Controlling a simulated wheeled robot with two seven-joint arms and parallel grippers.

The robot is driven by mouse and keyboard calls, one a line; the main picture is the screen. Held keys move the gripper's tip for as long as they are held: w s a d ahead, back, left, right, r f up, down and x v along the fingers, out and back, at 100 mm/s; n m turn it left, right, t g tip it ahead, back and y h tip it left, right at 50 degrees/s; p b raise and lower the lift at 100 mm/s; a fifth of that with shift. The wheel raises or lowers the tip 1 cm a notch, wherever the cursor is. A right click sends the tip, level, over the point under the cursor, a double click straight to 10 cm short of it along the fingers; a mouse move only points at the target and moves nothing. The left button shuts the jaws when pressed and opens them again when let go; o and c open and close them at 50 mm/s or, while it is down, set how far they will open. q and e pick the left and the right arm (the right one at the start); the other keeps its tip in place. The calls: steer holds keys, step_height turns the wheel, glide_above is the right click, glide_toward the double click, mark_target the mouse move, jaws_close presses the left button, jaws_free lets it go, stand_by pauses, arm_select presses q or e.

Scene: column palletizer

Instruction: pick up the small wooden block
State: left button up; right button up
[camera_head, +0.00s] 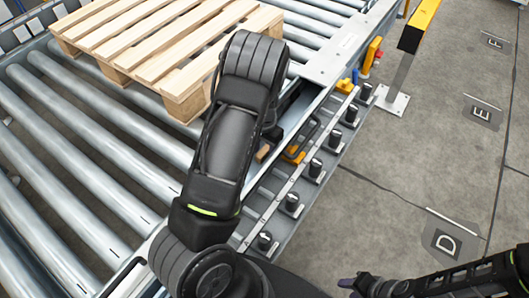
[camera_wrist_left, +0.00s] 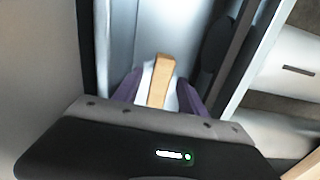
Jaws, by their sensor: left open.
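The small wooden block (camera_wrist_left: 161,80) shows in the left wrist view as a light-brown upright strip between the two purple fingers of my left gripper (camera_wrist_left: 158,86). The gripper is open, and I cannot tell whether either finger touches the block. In the head view a small brown piece of the block (camera_head: 262,152) shows just right of my left arm, by the conveyor's edge. My left arm hides most of my left gripper there. My right gripper (camera_head: 352,284) is at the bottom right over the floor, with its fingers too small and dark to read.
A wooden pallet (camera_head: 160,40) lies on the roller conveyor (camera_head: 75,120) behind my left arm. A metal side rail with several black knobs (camera_head: 292,202) and an orange part (camera_head: 294,153) runs right of the block. A yellow post (camera_head: 418,25) stands beyond. Floor at right is open.

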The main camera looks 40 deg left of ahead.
arm_select(q)
steer(key=shift+c, duration=0.3)
jaws_close()
stand_by(0.4)
